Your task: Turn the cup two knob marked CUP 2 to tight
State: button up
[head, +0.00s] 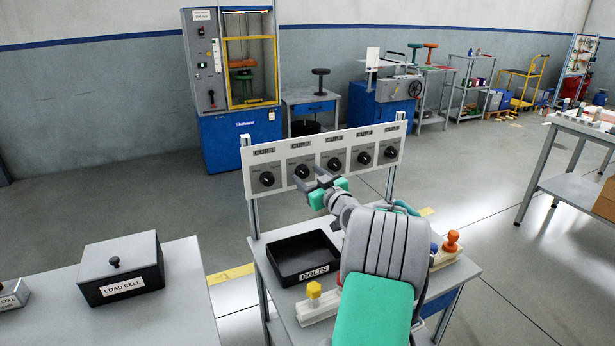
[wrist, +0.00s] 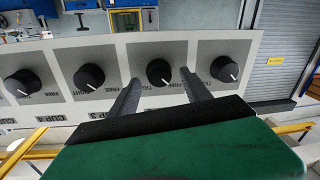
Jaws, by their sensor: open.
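A pale panel (head: 322,155) carries a row of several black knobs with CUP labels. The CUP 2 knob (head: 302,171) is second from the left in the head view. In the wrist view, where the panel is seen the other way round, it is the knob (wrist: 160,72) between my fingers. Its white mark points down and slightly right there; its CUP label is hidden behind my gripper. My gripper (head: 310,177) is open in front of the panel, with one finger on each side of this knob (wrist: 159,83). I cannot tell whether the fingers touch it.
The CUP 1 knob (wrist: 224,69) and CUP 3 knob (wrist: 89,77) flank it closely. Below the panel, the table holds a black BOLTS tray (head: 300,258) and a yellow-topped piece (head: 314,292). A LOAD CELL box (head: 122,268) stands on the left table.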

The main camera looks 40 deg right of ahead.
jog(key=shift+w, duration=0.2)
jog(key=shift+c, duration=0.5)
grip_shut()
